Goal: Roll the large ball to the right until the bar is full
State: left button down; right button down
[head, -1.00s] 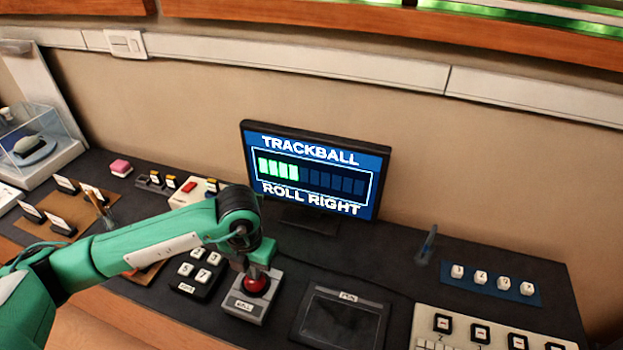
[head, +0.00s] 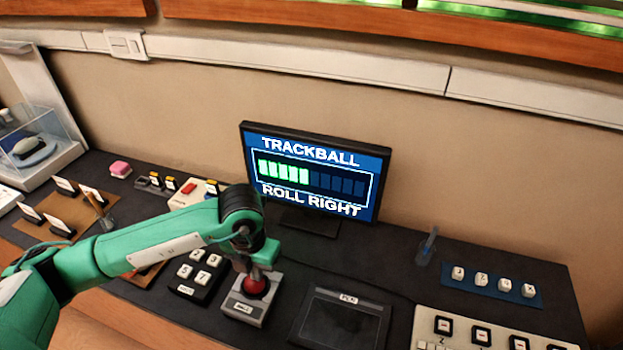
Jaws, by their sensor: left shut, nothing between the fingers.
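The large red ball (head: 255,287) sits in a grey box (head: 243,308) with a label on its front. My left gripper (head: 256,272) is shut and empty, pointing down at the top of the ball; its fingertips look to be touching the ball. The arm hides part of the ball's far side. The monitor (head: 314,172) behind reads "TRACKBALL" and "ROLL RIGHT". Its bar (head: 311,182) is lit green over about the left half; the right part is dark. My right gripper is not in view.
A dark number keypad (head: 200,275) stands left of the ball box, and a black pen tablet (head: 343,318) stands to its right. A white keyboard panel (head: 425,325) and a blue strip with several keys (head: 490,285) lie farther right. The dark table between monitor and tablet is clear.

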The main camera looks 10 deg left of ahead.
pick_arm(q)
jog(key=shift+r, duration=0.4)
jog(key=shift+w+a+f, duration=0.1)
jog(key=shift+a, duration=0.6)
jog(key=shift+a+b, duration=0.35)
jog(key=shift+a, duration=0.15)
jog(key=shift+a+f+b, duration=0.2)
jog(key=shift+f+b, duration=0.2)
